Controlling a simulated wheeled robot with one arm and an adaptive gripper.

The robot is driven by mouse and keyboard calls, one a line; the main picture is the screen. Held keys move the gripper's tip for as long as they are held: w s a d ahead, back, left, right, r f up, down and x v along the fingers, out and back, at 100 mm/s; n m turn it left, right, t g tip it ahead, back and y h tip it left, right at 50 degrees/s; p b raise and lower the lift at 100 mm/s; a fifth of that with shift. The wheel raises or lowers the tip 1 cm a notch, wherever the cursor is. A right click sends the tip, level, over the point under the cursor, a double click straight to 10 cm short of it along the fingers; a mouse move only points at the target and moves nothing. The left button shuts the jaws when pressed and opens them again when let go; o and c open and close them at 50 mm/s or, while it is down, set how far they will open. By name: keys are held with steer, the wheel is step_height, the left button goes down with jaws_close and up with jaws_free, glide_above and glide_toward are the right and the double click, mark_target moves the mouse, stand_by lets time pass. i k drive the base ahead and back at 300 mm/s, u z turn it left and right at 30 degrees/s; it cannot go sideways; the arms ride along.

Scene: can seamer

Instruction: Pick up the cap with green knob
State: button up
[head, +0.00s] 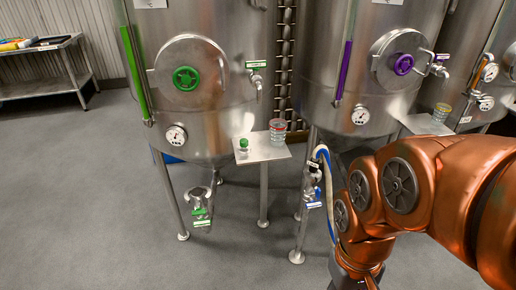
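A small object with a green top and a pale lower part (243,148) stands near the left end of a small metal shelf (268,153) in the head view; it looks like the cap with green knob. A larger green knob (186,78) sits on the round hatch of the left steel tank. My orange arm (400,190) reaches in from the right and bends down to the bottom edge. My gripper is outside the picture, so its state is hidden.
A clear cup with a reddish rim (278,131) stands on the same shelf, right of the green-topped object. A second tank (360,60) has a purple knob. A hose and valve (314,190) hang right of the shelf. The floor (90,200) at left is clear.

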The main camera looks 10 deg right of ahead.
mark_target(244, 147)
steer(key=z, duration=0.05)
steer(key=k, duration=0.15)
steer(key=u, duration=0.95)
steer(key=i, duration=0.5)
